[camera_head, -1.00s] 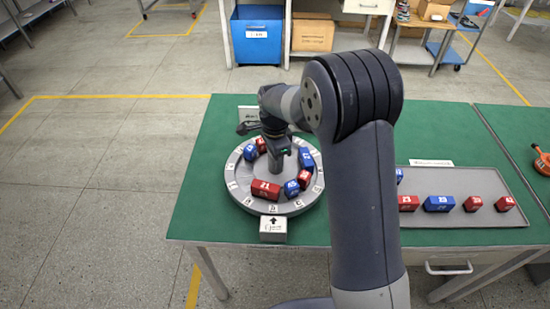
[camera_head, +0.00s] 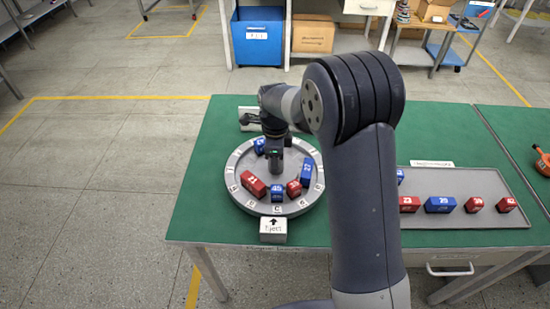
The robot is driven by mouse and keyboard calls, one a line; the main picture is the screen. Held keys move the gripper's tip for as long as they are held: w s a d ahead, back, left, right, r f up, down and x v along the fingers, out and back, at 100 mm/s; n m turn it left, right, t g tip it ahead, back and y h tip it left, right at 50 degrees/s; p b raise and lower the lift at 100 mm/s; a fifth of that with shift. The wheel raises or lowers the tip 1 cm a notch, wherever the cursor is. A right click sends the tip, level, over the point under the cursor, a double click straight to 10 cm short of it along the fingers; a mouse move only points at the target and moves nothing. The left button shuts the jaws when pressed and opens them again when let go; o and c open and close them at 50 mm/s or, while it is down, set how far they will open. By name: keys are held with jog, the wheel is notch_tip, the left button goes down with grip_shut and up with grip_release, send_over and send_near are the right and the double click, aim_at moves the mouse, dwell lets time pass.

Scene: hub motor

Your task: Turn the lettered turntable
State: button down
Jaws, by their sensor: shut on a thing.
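The round grey turntable (camera_head: 233,189) lies on the green bench, with lettered white tags around its rim. A red block (camera_head: 253,185), a blue block (camera_head: 278,195), a smaller red block (camera_head: 293,188), a tall blue block (camera_head: 306,173) and another blue block (camera_head: 259,146) stand on it. A small white box with an arrow (camera_head: 273,230) sits at its front edge; the tag nearest it looks like C. My gripper (camera_head: 276,172) points down at the turntable's middle, shut on its hub. The grasp itself is small and partly hidden by my gripper.
A grey tray (camera_head: 490,181) with several red and blue blocks lies on the right, partly behind my arm. A white sign plate stands behind the turntable. An orange tool (camera_head: 542,160) lies at the far right. The bench left of the turntable is clear.

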jog(key=shift+m, duration=0.4)
dwell(0.3)
jog(key=c, duration=0.8)
grip_release()
jog(key=shift+r, duration=0.1)
notch_tip(320, 180, up, 11)
jog(key=shift+f+b, duration=0.15)
jog(key=shift+b, duration=0.15)
jog(key=shift+f, duration=0.1)
notch_tip(320, 180, down, 11)
jog(key=shift+r+p, duration=0.15)
jog(key=shift+p, duration=0.15)
